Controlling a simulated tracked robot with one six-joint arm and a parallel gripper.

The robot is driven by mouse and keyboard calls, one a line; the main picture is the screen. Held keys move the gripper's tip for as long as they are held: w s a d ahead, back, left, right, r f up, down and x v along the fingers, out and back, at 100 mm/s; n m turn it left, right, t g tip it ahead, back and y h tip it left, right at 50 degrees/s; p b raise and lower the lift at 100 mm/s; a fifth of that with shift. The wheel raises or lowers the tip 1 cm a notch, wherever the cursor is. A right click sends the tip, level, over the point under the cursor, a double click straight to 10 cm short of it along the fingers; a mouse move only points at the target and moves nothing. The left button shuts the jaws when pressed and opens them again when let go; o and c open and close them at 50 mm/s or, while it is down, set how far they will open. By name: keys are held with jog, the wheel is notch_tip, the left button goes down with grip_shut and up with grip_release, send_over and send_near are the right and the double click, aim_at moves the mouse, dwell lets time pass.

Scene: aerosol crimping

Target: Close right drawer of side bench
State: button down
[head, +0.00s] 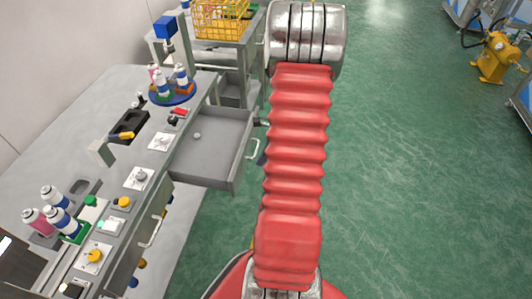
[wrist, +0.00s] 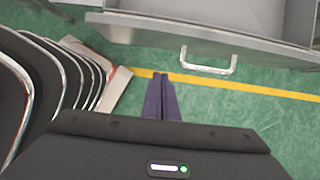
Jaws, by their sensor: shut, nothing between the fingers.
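The side bench (head: 100,95) runs along the left in the head view. A grey drawer (head: 212,160) at its far end is pulled well out, with its pale bar handle (head: 253,149) facing right. In the wrist view the drawer front (wrist: 200,33) crosses the top, with its handle (wrist: 208,65) right of centre. My gripper (wrist: 161,76) is shut and empty; its purple fingers point toward the drawer front, left of the handle, and look apart from it. In the head view my red arm hides most of the gripper.
Another drawer front with a handle (head: 152,232) sits nearer on the bench. Bottles and a carousel (head: 172,94) stand on top. A yellow basket (head: 220,18) rests on a rear table. Green floor (head: 420,180) is clear to the right. A yellow machine (head: 494,58) stands far right.

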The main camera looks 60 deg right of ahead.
jog(key=w+a+f, duration=0.2)
jog(key=w+f, duration=0.1)
jog(key=w, duration=0.1)
jog(key=shift+w, duration=0.4)
